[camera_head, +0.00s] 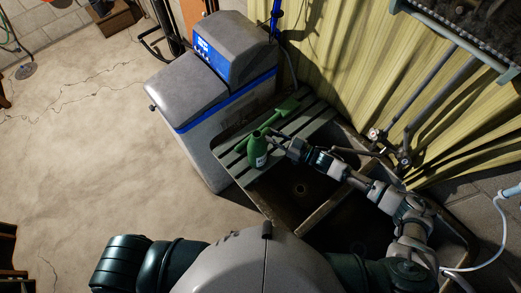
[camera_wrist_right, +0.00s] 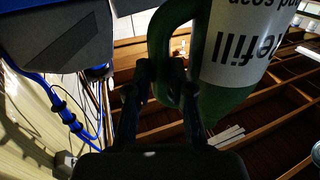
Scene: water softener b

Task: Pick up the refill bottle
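The refill bottle (camera_head: 257,155) is green with a white label and stands on the slatted board beside the sink. In the right wrist view the bottle (camera_wrist_right: 238,50) shows upside down, with "refill" on its label and a looped handle. My right gripper (camera_head: 277,138) is at the bottle's handle side. In the wrist view the fingers (camera_wrist_right: 163,85) are on either side of the handle's lower part. I cannot tell whether they press on it. My left gripper is out of view.
The slatted board (camera_head: 318,122) lies across the sink (camera_head: 297,187), with a green item (camera_head: 287,107) on it. A grey water softener (camera_head: 215,85) stands left of the board. Taps (camera_head: 403,155) and a yellow curtain (camera_head: 345,70) are behind. The floor (camera_head: 90,150) at left is clear.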

